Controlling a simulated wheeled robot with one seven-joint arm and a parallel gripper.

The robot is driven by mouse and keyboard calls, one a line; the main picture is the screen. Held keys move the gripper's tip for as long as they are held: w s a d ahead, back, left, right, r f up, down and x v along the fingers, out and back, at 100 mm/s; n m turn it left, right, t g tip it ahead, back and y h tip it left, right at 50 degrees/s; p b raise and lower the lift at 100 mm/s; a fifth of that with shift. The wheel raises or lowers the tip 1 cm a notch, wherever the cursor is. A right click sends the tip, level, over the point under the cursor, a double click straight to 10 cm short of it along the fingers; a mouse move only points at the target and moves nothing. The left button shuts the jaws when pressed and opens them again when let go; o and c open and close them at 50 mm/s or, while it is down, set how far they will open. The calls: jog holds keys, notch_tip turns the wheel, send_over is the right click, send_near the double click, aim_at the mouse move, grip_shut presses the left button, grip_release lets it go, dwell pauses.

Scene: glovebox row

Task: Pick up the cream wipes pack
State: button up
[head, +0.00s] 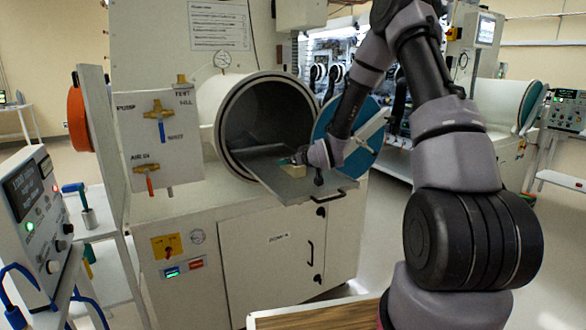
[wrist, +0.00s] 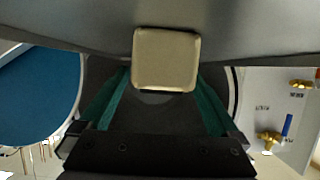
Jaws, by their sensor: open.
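The cream wipes pack (wrist: 166,58) is a small rounded block. In the wrist view it lies between the tips of my two green fingers. My gripper (wrist: 160,95) is open, with one finger on each side of the pack; I cannot tell whether either finger touches it. In the head view the pack (head: 292,171) rests on the grey sliding tray, and my gripper (head: 289,162) is at it from the right. Part of the pack is hidden behind my gripper there.
The tray (head: 268,176) sticks out of the round antechamber port (head: 222,125). Its blue round door (head: 364,158) stands open close to my arm. A valve panel (head: 178,165) is left of the port. An instrument console (head: 40,215) stands at the left.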

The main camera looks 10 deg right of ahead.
grip_shut()
jog(key=shift+r, duration=0.2)
